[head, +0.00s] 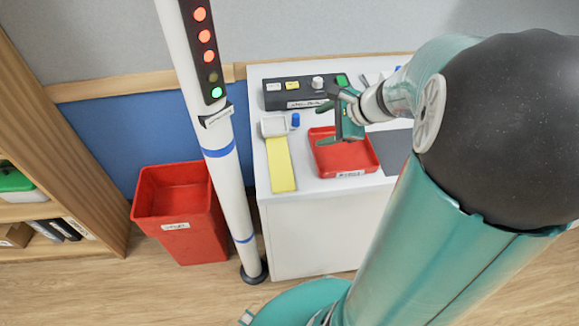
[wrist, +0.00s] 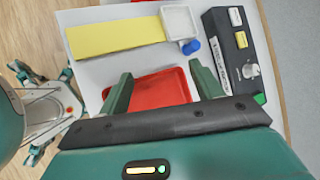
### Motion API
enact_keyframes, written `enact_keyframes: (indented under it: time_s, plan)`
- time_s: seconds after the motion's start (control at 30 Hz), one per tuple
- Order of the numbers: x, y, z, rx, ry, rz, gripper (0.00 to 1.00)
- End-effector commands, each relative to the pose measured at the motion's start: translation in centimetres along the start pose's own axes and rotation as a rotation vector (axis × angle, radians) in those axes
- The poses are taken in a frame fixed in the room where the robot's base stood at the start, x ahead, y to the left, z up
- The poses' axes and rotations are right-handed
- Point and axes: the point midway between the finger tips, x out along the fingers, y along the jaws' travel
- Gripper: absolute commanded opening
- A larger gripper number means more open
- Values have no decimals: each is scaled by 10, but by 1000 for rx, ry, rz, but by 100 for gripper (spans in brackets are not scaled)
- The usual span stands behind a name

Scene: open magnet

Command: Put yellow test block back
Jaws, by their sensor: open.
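A small yellow block (head: 292,86) sits on the black box (head: 318,96) at the back of the white table, between a white block (head: 274,87) and a round white knob (head: 318,82). In the wrist view, the yellow block (wrist: 241,39) shows at the upper right on the black box (wrist: 228,62). My gripper (head: 340,122) is above the red tray (head: 370,160), to the front right of the yellow block and apart from it. In the wrist view, my gripper (wrist: 164,84) has its fingers wide apart with nothing between them. The visible part of the tray is empty.
A long yellow strip (head: 281,165), a square white dish (head: 273,127) and a blue cylinder (head: 295,120) are left of the tray. A white pole (head: 215,135) with lights stands left of the table, near a red bin (head: 178,210). Wooden shelves (head: 60,150) are far left.

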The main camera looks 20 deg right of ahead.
Motion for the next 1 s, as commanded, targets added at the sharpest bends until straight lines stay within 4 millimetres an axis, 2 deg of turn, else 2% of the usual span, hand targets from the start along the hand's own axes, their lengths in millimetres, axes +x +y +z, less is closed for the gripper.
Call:
enact_keyframes:
  time_s: [0.03,0.2,0.3,0.5,0.8,1.0]
  plan:
    - [1,8,21,-112,16,42,65]
    - [-5,40,73,-482,68,173,65]
    - [-13,59,98,-697,94,236,65]
    - [-35,94,136,-1121,141,338,65]
    - [-74,132,166,-1706,211,418,65]
    - [-86,141,170,-1887,238,431,65]
